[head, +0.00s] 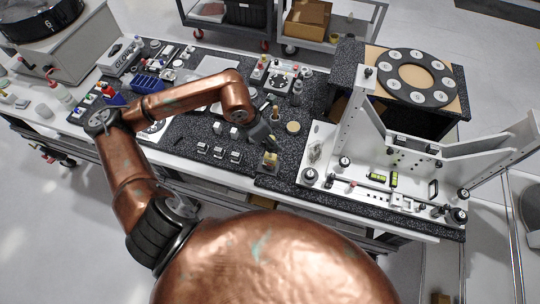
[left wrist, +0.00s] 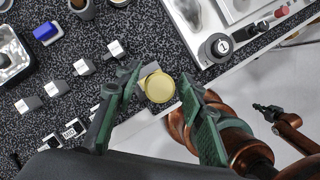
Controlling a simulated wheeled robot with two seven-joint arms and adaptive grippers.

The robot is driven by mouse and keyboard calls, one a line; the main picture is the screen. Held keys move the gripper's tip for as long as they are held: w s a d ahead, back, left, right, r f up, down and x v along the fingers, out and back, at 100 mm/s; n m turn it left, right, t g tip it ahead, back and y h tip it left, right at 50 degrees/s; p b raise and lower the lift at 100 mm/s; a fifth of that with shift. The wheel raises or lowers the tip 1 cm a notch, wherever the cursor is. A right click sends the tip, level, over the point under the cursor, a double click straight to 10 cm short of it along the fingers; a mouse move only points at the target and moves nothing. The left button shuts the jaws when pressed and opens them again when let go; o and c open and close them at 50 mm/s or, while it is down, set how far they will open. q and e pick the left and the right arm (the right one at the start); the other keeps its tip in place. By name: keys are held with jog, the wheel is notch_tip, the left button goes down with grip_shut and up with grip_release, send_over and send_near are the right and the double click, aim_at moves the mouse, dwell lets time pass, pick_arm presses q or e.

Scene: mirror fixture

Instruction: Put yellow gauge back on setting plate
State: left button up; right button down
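The yellow gauge (left wrist: 159,87) shows as a round yellow disc in the left wrist view, beside a small pale block (left wrist: 149,70). In the head view the yellow gauge (head: 270,159) stands near the front edge of the dark speckled surface. My left gripper (head: 267,142) is right above it. In the wrist view the green fingers of my left gripper (left wrist: 162,103) are apart, with the gauge showing in the gap; contact is not visible. I cannot tell which piece is the setting plate. A distant dark tip on a copper arm, perhaps my right gripper (left wrist: 266,109), is too small to read.
A white fixture base (head: 316,150) with black knobs and upright plates stands to the right. A round tan disc (head: 293,127) lies behind the gauge. Several small labelled blocks (head: 219,153) lie to the left. A ring with numbered discs (head: 415,77) is farther back.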

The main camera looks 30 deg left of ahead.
pick_arm(q)
jog(key=shift+o, duration=0.3)
jog(key=v, duration=1.2)
jog(key=shift+w, duration=0.1)
